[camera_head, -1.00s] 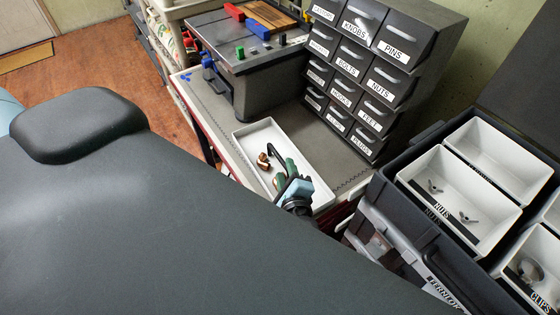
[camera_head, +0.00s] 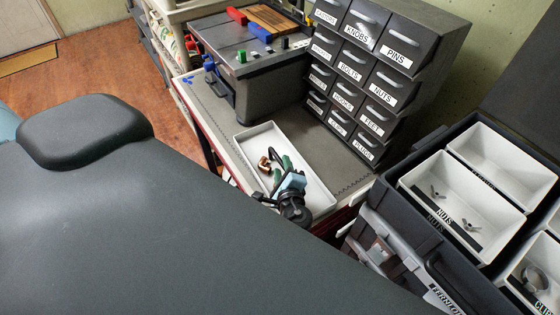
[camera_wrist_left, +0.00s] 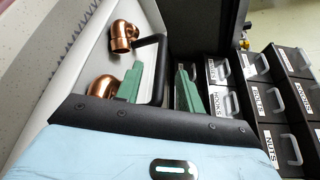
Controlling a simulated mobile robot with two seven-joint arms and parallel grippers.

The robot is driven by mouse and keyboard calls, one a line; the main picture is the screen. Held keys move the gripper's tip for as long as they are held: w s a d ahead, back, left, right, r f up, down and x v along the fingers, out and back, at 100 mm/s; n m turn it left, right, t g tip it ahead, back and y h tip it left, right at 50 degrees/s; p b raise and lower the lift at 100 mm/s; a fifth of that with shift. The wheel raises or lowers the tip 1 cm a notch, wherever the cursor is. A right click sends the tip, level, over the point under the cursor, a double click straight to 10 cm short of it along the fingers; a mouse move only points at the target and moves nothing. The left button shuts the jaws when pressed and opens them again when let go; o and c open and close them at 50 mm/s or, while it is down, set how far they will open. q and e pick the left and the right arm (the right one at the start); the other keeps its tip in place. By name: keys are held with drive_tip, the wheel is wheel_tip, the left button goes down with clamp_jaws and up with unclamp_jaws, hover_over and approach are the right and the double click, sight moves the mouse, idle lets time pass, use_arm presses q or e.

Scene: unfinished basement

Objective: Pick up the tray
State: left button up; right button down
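The tray (camera_head: 262,128) is white and rectangular. It rests on the grey top of a workbench, with copper fittings (camera_head: 264,164) inside. In the left wrist view the white tray (camera_wrist_left: 60,75) fills the left side, with the copper fittings (camera_wrist_left: 122,36) near my fingers. My left gripper (camera_head: 283,168) is at the tray's near end, partly covering it. Its green fingertips (camera_wrist_left: 160,88) stand apart with a gap between them. My right gripper is not in view.
A labelled drawer cabinet (camera_head: 365,75) stands behind the tray. A grey machine with coloured blocks (camera_head: 250,60) stands at the back left. An open black toolbox (camera_head: 405,220) with white bins is at right. Wooden floor (camera_head: 95,75) is open at left.

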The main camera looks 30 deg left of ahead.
use_arm(q)
drive_tip(key=shift+w+a, duration=0.2)
drive_tip(key=shift+w, duration=0.05)
drive_tip(key=shift+f, duration=0.1)
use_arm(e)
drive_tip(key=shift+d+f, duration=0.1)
use_arm(q)
clamp_jaws()
